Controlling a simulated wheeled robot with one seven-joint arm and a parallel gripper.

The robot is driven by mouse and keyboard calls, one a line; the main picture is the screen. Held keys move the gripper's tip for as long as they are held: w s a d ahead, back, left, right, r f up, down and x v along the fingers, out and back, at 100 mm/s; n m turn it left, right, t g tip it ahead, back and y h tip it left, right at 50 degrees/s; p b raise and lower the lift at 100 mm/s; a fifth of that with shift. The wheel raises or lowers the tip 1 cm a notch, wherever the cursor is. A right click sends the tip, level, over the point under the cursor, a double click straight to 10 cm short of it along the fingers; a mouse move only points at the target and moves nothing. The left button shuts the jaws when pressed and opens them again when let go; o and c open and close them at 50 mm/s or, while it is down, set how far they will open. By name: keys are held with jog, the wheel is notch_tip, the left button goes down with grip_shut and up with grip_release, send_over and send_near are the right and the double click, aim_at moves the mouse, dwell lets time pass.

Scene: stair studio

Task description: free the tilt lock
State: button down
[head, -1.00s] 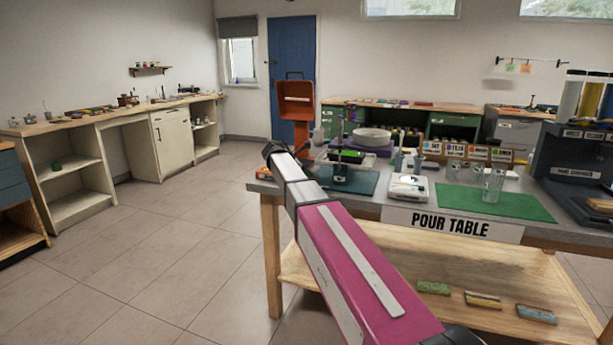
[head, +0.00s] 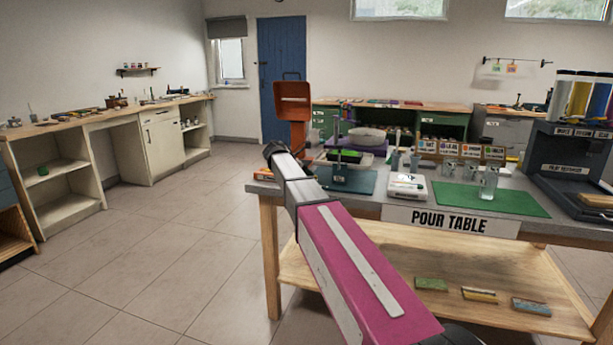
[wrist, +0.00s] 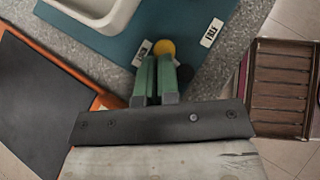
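A yellow round knob (wrist: 165,48) shows in the wrist view over a teal mat (wrist: 185,18). A LOCK label (wrist: 141,51) lies on its left and a FREE label (wrist: 212,32) on its right; the knob is nearer LOCK. My gripper (wrist: 156,62) points at the knob, with its two green fingers close together and only a thin line between them. The fingertips are right at the knob; I cannot tell whether they touch it. In the head view the teal mat (head: 362,183) is at the pour table's left end; my arm hides the gripper and knob there.
A white tray (wrist: 103,18) sits on the mat's left side. An orange-edged dark panel (wrist: 40,95) is left of the gripper. The pour table (head: 350,209) also holds a white scale (head: 407,187) and a green mat (head: 455,200). Open floor (head: 160,260) lies left.

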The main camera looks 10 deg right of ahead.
jog(key=shift+w+d, duration=0.25)
jog(key=shift+d, duration=0.35)
dwell(0.5)
jog(key=shift+d+f, duration=0.1)
jog(key=shift+d, duration=0.45)
dwell(1.3)
jog(key=shift+d, duration=0.15)
jog(key=shift+s+a, duration=0.8)
jog(key=shift+a, duration=0.1)
jog(key=shift+a, duration=0.1)
jog(key=w, duration=0.1)
jog(key=w+a+r, duration=0.1)
jog(key=w, duration=0.1)
jog(key=w+a, duration=0.1)
jog(key=shift+w+a+r, duration=0.2)
jog(key=shift+a+r, duration=0.05)
jog(key=w+a+r, duration=0.1)
jog(key=r, duration=0.1)
jog(key=w+a+r, duration=0.1)
jog(key=w+r, duration=0.1)
jog(key=w+a+r, duration=0.1)
jog(key=w, duration=0.1)
jog(key=shift+w+a+r, duration=0.25)
jog(key=shift+a+r, duration=0.1)
jog(key=shift+r, duration=0.05)
